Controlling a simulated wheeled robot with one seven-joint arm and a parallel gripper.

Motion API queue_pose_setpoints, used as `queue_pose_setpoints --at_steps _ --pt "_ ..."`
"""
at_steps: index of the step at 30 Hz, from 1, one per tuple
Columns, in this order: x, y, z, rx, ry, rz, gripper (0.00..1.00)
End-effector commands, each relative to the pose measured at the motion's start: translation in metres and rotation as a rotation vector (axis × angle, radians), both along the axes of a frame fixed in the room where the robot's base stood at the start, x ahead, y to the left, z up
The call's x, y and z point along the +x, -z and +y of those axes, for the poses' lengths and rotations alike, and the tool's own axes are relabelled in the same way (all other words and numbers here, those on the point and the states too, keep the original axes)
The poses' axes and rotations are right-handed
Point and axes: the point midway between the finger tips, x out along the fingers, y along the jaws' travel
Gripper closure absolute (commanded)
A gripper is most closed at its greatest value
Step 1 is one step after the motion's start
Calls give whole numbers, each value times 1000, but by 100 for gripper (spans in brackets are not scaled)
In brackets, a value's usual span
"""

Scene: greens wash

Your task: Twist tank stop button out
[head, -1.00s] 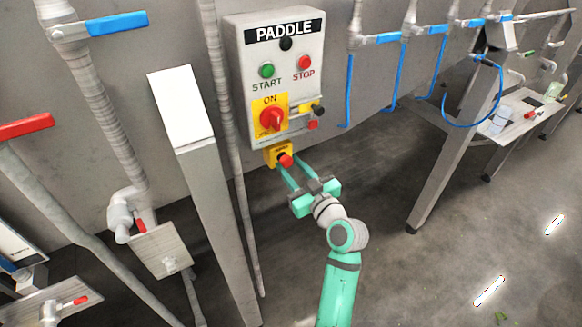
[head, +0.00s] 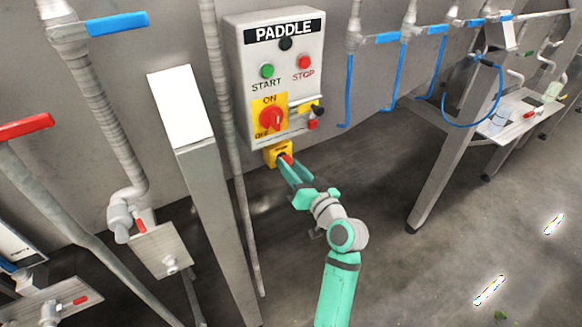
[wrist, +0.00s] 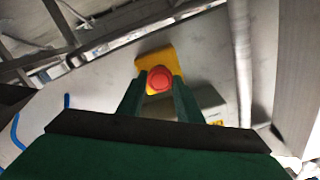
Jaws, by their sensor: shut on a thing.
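The red tank stop button (wrist: 159,79) sits on a yellow box (wrist: 144,63), which shows in the head view (head: 272,153) just under the paddle panel. My gripper (wrist: 160,92) has one green finger on each side of the red button and is shut on it. In the head view my gripper (head: 289,164) reaches up from below right, and its fingers hide most of the button. The wrist view shows the button's round front face between the fingertips.
The grey paddle panel (head: 306,95) above has a green start button (head: 267,71), a red stop button (head: 305,63) and a red rotary switch (head: 272,118). A grey post (head: 217,190) stands to the left.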

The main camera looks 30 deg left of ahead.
Motion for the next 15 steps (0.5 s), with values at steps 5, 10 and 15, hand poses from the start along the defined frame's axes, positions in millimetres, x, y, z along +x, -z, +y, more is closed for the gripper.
queue_pose_setpoints --at_steps 5,10,15 --pt "0 1 1 6 -1 14 90" --pt "0 1 1 6 -1 14 90" --pt "0 1 1 6 -2 14 58"
